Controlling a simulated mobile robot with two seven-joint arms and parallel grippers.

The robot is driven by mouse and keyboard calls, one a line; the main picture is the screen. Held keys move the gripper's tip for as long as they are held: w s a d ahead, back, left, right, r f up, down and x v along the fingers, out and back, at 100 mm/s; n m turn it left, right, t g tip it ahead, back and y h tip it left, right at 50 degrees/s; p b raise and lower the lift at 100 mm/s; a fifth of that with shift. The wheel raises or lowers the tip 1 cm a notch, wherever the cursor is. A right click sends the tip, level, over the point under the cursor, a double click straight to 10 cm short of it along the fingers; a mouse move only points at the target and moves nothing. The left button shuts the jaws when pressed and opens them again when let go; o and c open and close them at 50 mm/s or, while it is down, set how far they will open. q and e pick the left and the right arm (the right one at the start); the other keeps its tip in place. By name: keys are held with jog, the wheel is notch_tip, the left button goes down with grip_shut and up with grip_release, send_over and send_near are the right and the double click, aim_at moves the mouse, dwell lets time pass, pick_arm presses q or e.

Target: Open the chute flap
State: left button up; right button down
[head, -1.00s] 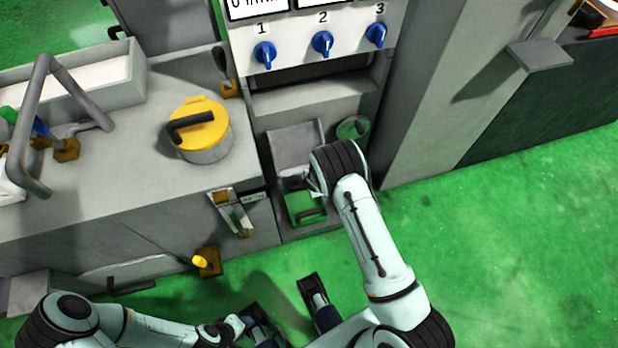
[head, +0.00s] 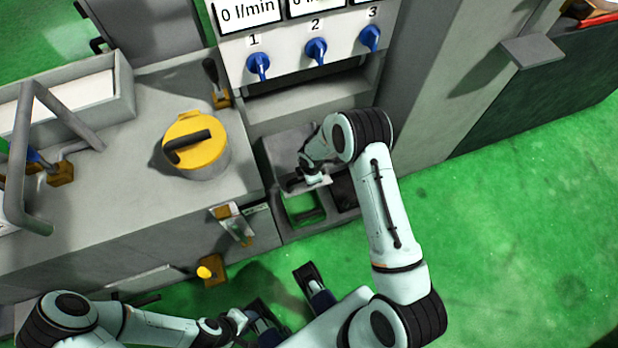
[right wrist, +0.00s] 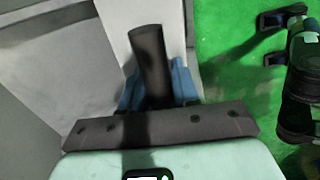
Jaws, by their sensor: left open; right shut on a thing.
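The chute flap appears to be the grey sloping panel (head: 282,150) in the low bay under the numbered knobs; my right arm covers part of it. My right gripper (head: 300,182) is at the panel's lower edge, its fingertips partly hidden. In the right wrist view, its blue fingers are shut on a dark round handle (right wrist: 150,62), with a pale panel (right wrist: 118,30) behind. How far the flap is tilted is unclear. My left gripper (head: 280,291) is open and empty over the green floor, in front of the machine.
A yellow-lidded pot (head: 196,145) stands on the grey bench to the left. Blue knobs (head: 316,50) are above the bay. A bracket (head: 232,222) and a yellow button (head: 205,272) stick out of the bench front. Green floor (head: 510,220) is clear at right.

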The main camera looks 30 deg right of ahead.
jog(key=shift+r, duration=0.15)
dwell(0.3)
jog(key=c, duration=0.9)
grip_release()
jog(key=shift+s+a, duration=0.1)
jog(key=shift+s, duration=0.05)
jog(key=shift+r, duration=0.1)
jog(key=r, duration=0.4)
jog(key=s+r+p, duration=0.1)
jog(key=r, duration=0.3)
jog(key=r+p, duration=0.1)
jog(key=r, duration=0.4)
jog(key=shift+s+a+r, duration=0.1)
jog(key=shift+s+a, duration=0.1)
jog(key=shift+s, duration=0.05)
